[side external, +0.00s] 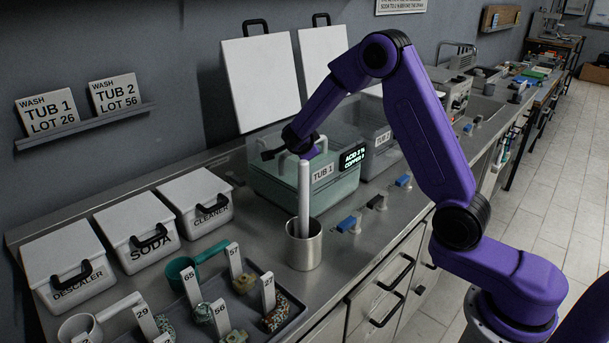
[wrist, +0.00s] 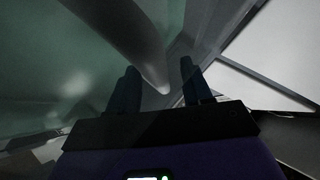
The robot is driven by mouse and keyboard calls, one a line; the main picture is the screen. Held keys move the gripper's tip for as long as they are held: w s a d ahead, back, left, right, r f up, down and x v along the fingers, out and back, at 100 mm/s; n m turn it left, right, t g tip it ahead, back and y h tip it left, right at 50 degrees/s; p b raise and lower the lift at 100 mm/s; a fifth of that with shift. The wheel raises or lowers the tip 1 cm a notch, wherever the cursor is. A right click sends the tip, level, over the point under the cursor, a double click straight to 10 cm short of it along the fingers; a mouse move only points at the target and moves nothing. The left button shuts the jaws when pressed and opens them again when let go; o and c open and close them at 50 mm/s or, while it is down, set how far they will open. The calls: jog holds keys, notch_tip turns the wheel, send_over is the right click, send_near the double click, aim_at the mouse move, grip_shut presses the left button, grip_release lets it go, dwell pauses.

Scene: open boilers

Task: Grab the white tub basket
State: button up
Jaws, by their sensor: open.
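Tub 1 (side external: 275,186) is a clear-walled tank of greenish liquid set in the steel counter. A pale curved handle (side external: 319,147) shows at its top, and the basket body below it is hard to make out. My gripper (side external: 270,153) is over tub 1, near this handle, with its fingers apart. In the wrist view, a pale rounded bar (wrist: 140,38), which looks like the handle, runs down to between the two dark fingers of my gripper (wrist: 160,85). I cannot tell whether they touch it.
A steel cup (side external: 304,248) with an upright pale rod (side external: 304,200) stands in front of tub 1. Tub 2 (side external: 376,137) is to the right. White lidded bins (side external: 139,235) and a tray (side external: 290,321) of numbered items are at left. Two white lids (side external: 262,82) lean on the wall.

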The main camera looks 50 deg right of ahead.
jog(key=shift+c, duration=0.4)
grip_shut()
